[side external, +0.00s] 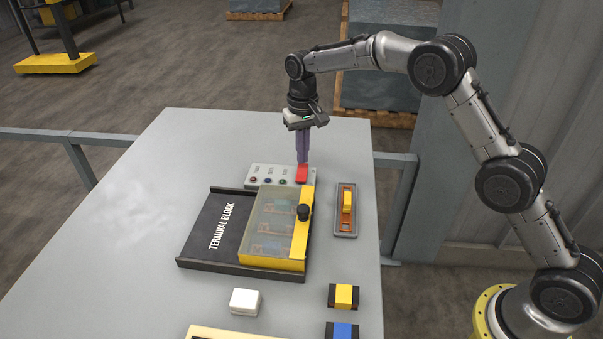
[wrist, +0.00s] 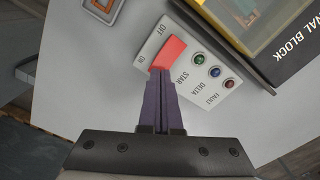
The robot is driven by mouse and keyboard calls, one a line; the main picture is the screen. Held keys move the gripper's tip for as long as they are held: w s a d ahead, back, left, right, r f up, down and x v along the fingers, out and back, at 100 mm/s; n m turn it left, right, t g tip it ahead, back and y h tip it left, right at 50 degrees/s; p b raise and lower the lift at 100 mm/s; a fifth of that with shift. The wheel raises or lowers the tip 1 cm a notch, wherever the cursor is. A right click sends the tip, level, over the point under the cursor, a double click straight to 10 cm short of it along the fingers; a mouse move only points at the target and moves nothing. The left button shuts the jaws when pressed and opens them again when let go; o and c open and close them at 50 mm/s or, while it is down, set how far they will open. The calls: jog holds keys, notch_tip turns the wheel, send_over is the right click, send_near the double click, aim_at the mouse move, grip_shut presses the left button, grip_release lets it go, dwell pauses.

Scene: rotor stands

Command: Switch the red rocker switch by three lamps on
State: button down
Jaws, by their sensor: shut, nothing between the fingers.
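The red rocker switch (wrist: 167,53) sits at one end of a light grey panel (wrist: 190,69), between the printed words ON and OFF. Three lamps, green (wrist: 198,58), blue (wrist: 214,72) and red (wrist: 230,83), stand in a row beside it, marked STAR, DELTA and FAULT. In the side view the red switch (side external: 302,174) is at the panel's right end. My gripper (wrist: 160,72) is shut and empty, its purple fingertips at the rocker's edge on the ON side. They appear to touch it, but I cannot tell for sure. In the side view my gripper (side external: 303,160) points straight down over the switch.
A terminal block (side external: 222,225) with a clear yellow-framed cover and black knob (side external: 304,212) stands just in front of the panel. A grey holder with a yellow piece (side external: 347,203) lies to the right. A white block (side external: 245,301) is nearer the front. The table's left side is clear.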

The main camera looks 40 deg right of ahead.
aim_at(302, 167)
jog(key=shift+f, duration=0.95)
dwell(0.4)
jog(key=shift+r, duration=3.55)
